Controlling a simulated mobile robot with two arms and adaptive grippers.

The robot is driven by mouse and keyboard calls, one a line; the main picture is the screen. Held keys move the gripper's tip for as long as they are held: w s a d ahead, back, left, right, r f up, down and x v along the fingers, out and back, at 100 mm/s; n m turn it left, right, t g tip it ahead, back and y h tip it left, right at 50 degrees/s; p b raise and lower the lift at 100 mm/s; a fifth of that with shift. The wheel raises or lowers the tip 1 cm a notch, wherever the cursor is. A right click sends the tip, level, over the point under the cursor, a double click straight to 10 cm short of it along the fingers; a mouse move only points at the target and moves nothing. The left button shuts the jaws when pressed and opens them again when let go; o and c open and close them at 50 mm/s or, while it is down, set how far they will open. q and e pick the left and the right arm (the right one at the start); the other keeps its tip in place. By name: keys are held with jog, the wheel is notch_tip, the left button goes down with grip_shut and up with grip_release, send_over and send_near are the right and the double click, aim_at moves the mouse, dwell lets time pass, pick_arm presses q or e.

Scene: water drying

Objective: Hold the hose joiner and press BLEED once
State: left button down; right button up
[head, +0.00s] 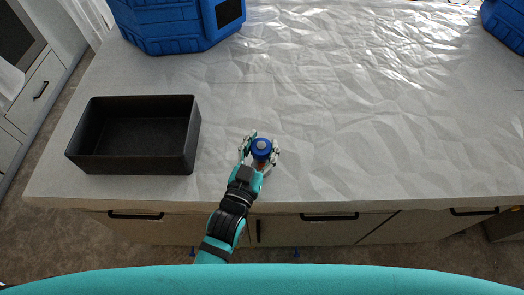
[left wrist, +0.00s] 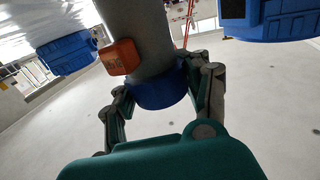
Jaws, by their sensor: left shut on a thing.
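The hose joiner (head: 263,145) stands near the front edge of the counter, with its blue end up in the head view. In the left wrist view it is a grey cylinder (left wrist: 146,30) with a blue collar (left wrist: 160,90). An orange block (left wrist: 120,56) with faint marks sticks out of its side; I take it for the BLEED button, though the lettering is too small to read. My left gripper (head: 259,152) is shut on the joiner, with fingers on both sides of it. The fingers also show in the left wrist view (left wrist: 163,98). My right gripper is not in view.
An empty black open bin (head: 133,167) sits left of the joiner on the pale, crinkled counter top (head: 350,110). A large blue unit (head: 170,30) stands at the back left, another (head: 508,22) at the far right. The counter right of the joiner is clear.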

pick_arm(q)
jog(key=w+f+b, duration=0.2)
jog(key=w+b, duration=0.1)
jog(key=w, duration=0.7)
jog(key=shift+f, duration=0.25)
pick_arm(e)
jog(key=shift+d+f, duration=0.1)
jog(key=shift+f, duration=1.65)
pick_arm(q)
jog(key=shift+f+b, duration=0.4)
jog(key=shift+b, duration=0.05)
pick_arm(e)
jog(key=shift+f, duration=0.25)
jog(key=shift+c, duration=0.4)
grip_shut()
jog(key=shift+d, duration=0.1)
